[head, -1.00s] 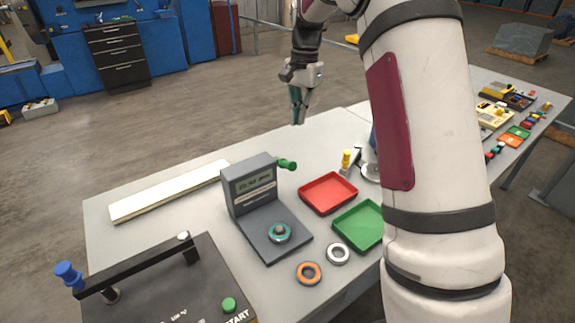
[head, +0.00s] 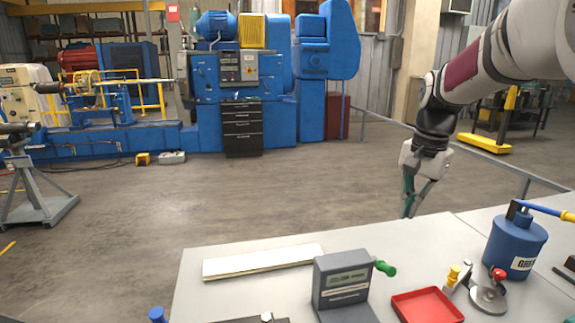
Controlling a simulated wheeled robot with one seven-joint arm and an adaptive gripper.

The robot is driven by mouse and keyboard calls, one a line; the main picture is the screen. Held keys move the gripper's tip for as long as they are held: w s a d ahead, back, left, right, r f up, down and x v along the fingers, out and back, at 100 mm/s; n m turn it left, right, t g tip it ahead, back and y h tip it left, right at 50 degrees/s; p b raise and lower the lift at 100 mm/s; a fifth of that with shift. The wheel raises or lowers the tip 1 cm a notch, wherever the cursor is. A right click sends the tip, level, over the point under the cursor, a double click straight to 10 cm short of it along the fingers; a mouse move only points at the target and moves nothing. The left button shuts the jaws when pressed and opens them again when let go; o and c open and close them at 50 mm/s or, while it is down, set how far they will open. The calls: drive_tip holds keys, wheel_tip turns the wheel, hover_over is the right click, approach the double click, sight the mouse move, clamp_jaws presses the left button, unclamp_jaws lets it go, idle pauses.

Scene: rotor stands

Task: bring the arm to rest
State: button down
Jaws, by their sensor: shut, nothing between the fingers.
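My gripper (head: 408,212) hangs from my arm at the right of the head view, fingers pointing down. It is shut and empty, above the far edge of the grey table (head: 245,290) and apart from everything on it. The arm reaches in from the upper right corner.
Open floor (head: 240,205) lies beyond the table; blue machines stand farther back.

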drive_tip(key=s+a+r+n+t, duration=0.1)
drive_tip(key=s+a+r+n, duration=0.15)
drive_tip(key=s, duration=0.45)
drive_tip(key=s+a+r+n+t, duration=0.1)
drive_tip(key=s+a+r+n, duration=0.15)
drive_tip(key=s, duration=0.45)
drive_tip(key=s+a+f+n+t, duration=0.1)
drive_tip(key=s+n, duration=0.1)
drive_tip(key=s, duration=0.4)
drive_tip(key=s+a+f+n+t, duration=0.1)
drive_tip(key=s+a+n, duration=0.1)
drive_tip(key=s, duration=0.4)
drive_tip(key=shift+s+t+h, duration=0.3)
drive_tip(key=shift+t, duration=0.1)
